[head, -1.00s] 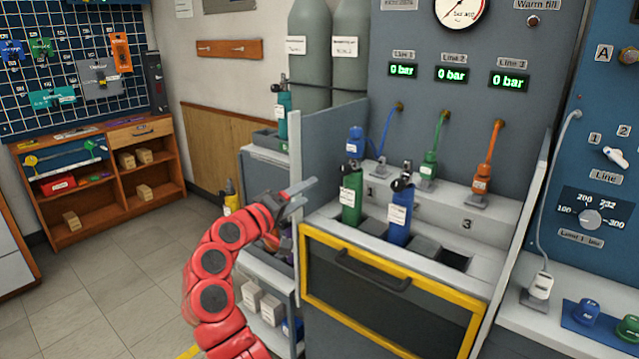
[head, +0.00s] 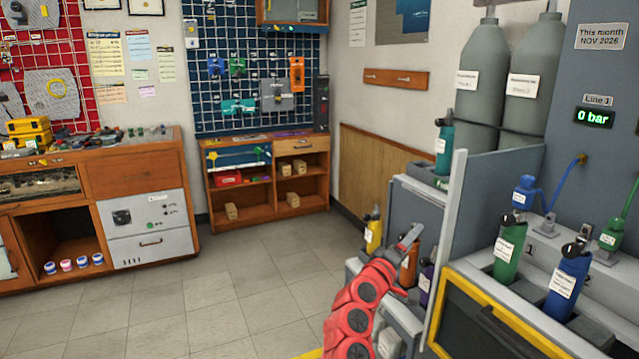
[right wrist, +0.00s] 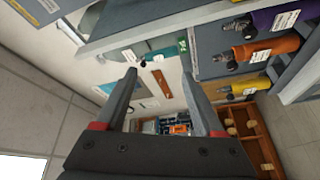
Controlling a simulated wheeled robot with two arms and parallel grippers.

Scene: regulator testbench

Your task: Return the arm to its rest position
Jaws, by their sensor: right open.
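My right arm (head: 355,310) is red and comes up from the bottom of the head view, right of centre. Its gripper (head: 413,236) is beside the grey side panel of the test bench, in front of small cylinders. In the right wrist view the two dark fingers (right wrist: 165,88) are spread apart with nothing between them. My left gripper is not in the head view.
The test bench (head: 455,220) stands at the right with a green cylinder (head: 508,250) and a blue cylinder (head: 567,285) in its slots. A yellow cylinder (head: 373,232) stands close to my right gripper. The tiled floor (head: 240,275) to the left is clear.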

